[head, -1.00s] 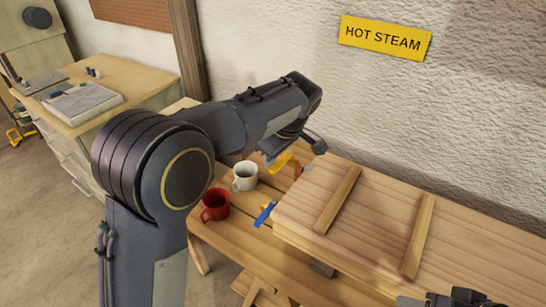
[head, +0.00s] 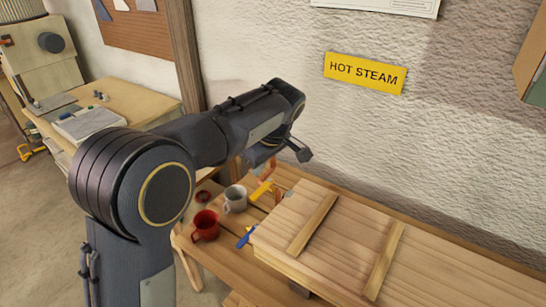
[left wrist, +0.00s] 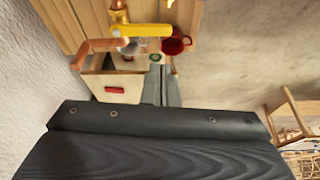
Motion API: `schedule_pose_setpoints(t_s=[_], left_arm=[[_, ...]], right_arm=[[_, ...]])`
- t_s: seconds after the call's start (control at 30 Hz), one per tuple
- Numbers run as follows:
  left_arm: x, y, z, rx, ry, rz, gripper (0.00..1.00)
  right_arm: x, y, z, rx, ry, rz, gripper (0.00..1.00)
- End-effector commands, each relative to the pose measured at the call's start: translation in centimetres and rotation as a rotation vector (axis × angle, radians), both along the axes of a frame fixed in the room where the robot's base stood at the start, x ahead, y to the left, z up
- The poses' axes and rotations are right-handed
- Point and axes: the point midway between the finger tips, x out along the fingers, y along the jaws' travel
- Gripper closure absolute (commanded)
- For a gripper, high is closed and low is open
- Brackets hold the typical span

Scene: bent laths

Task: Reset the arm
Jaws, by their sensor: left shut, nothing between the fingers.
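My left arm comes in from the left in the head view and bends right, over the bench. Its gripper (head: 304,155) is in the air near the wall, above the left end of the long wooden box. In the left wrist view, its two grey fingers (left wrist: 161,84) lie side by side, shut and empty. Beyond them show a yellow fitting (left wrist: 140,30), an orange handle (left wrist: 98,45) and a red mug (left wrist: 175,45). My right gripper is not in view.
The wooden box (head: 345,240) with two battens lies on the bench. A white mug (head: 235,199), the red mug (head: 206,225) and a blue clamp (head: 245,237) are left of it. A yellow sign (head: 365,73) hangs on the wall. A side table (head: 135,100) stands at the back left.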

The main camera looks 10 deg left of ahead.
Motion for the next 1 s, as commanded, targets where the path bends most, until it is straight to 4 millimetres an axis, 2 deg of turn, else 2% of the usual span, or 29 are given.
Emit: schedule_pose_setpoints(t_s=[0.17,0.27,0.37,0.43,0.6,0.8,0.9,1.0], left_arm=[[-0.4,0.9,0.3,-0.019,0.009,-0.01,1.0],[-2.1,2.7,0.0,-0.084,0.034,-0.06,1.0],[-5.4,5.1,-0.5,-0.193,0.056,-0.161,1.0],[-8.4,6.6,-0.9,-0.274,0.049,-0.257,1.0],[-16.1,8.2,-1.7,-0.402,-0.043,-0.501,1.0],[-24.4,7.5,-4.0,-0.398,-0.204,-0.761,1.0],[-27.2,6.7,-5.4,-0.352,-0.267,-0.856,1.0],[-29.0,6.1,-6.7,-0.308,-0.303,-0.918,1.0]], right_arm=[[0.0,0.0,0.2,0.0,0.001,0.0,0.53],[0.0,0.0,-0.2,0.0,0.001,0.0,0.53],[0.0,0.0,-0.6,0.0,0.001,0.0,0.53],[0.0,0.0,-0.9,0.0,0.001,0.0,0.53],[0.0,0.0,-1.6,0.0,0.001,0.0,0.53],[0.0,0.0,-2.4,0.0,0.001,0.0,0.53],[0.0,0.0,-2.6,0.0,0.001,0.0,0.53],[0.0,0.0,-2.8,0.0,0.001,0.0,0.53]])
